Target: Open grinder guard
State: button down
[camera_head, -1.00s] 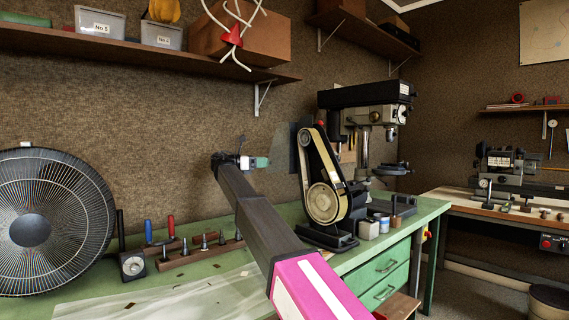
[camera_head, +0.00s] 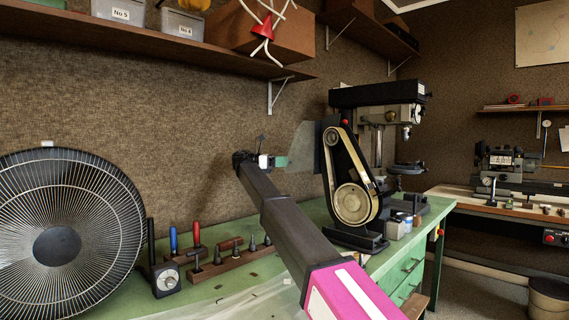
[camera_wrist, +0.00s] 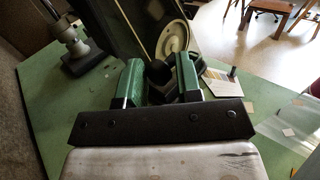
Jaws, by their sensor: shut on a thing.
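The belt grinder (camera_head: 349,190), with its tan belt and round wheel, stands on the green bench. A greyish see-through plate, seemingly its guard (camera_head: 304,143), stands upright at its left side. My gripper (camera_head: 281,161) is at this plate's left edge in the head view. In the wrist view my gripper (camera_wrist: 160,78) has its two green fingers shut around a black knob (camera_wrist: 158,72). Whether the knob joins the plate is hidden. The grinder's belt and wheel (camera_wrist: 172,38) show just beyond the fingers.
A large fan (camera_head: 60,235) stands at the left. A tool rack (camera_head: 215,265) and a dial gauge block (camera_head: 167,280) are on the bench (camera_head: 235,290). A drill press (camera_head: 385,115) stands behind the grinder. Small cans (camera_head: 397,226) sit to its right. A shelf (camera_head: 150,40) runs above.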

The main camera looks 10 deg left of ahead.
jog(key=shift+w+d, duration=0.35)
jog(key=shift+w, duration=0.35)
jog(key=c, duration=0.9)
grip_release()
jog(key=shift+w+d, duration=0.1)
jog(key=shift+d, duration=0.05)
jog(key=shift+a, duration=0.25)
